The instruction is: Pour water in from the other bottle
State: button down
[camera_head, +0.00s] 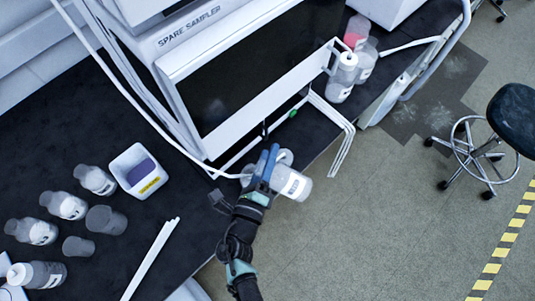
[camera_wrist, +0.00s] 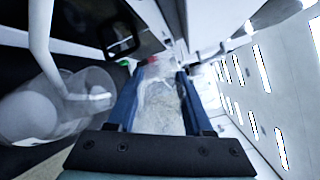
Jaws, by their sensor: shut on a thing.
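My gripper (camera_head: 265,165) is shut on a clear, labelled bottle (camera_head: 294,184) at the bench's front edge, below the sampler. The bottle is tilted well over, with its body pointing right and its other end hidden under my gripper. In the wrist view, the held bottle (camera_wrist: 160,108) is between the blue fingers. A second clear vessel (camera_wrist: 40,112) is close on the left there, with a white bent tube beside it. A pale round rim (camera_head: 285,157) shows just behind my fingers in the head view. Whether water is flowing cannot be seen.
Several bottles (camera_head: 68,206) and grey beakers (camera_head: 105,219) stand on the bench at left, near a white bin (camera_head: 138,172). White rods (camera_head: 152,255) lie nearer. The sampler (camera_head: 250,75) rises behind. More bottles (camera_head: 343,75) stand right. A stool (camera_head: 515,115) is on the floor.

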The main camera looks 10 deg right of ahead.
jog(key=shift+w+a+r+n+p, duration=0.1)
jog(key=shift+r+n+p, duration=0.1)
jog(key=shift+n+p, duration=0.55)
jog(key=shift+f+n, duration=0.1)
jog(key=shift+n, duration=0.15)
jog(key=shift+n+p, duration=0.3)
jog(key=shift+p, duration=0.2)
jog(key=shift+a+n, duration=0.1)
jog(key=shift+n, duration=0.2)
jog(key=shift+f, duration=0.1)
dwell(0.3)
jog(key=shift+p, duration=0.6)
dwell(2.2)
dwell(0.5)
